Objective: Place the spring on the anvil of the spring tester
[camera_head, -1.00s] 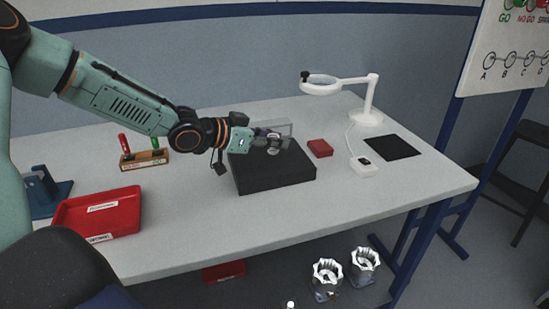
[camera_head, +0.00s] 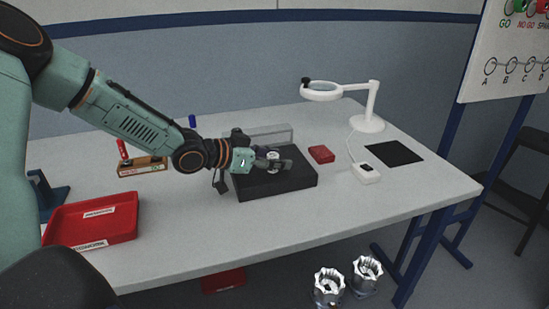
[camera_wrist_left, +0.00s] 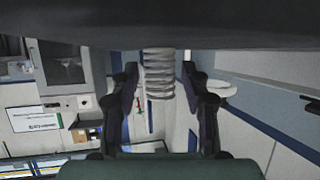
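The spring (camera_wrist_left: 159,75) is a pale metal coil, seen in the left wrist view between my left gripper's fingers (camera_wrist_left: 160,85). Gaps show on both sides of it, and one end meets a dark surface. In the head view my left gripper (camera_head: 274,163) is low over a black block (camera_head: 290,183), with the spring's pale ring (camera_head: 272,155) at its fingers. The gripper looks open around the spring. A blue stand (camera_head: 48,192) is at the table's left, partly hidden; I cannot tell whether it is the spring tester. No anvil is clearly visible. My right gripper is out of view.
A red tray (camera_head: 130,225) lies at the front left, near a wooden holder (camera_head: 150,166) with coloured handles. A clear panel stands behind the block. A red box (camera_head: 321,154), white magnifier lamp (camera_head: 369,122) and black mat (camera_head: 392,152) are at right.

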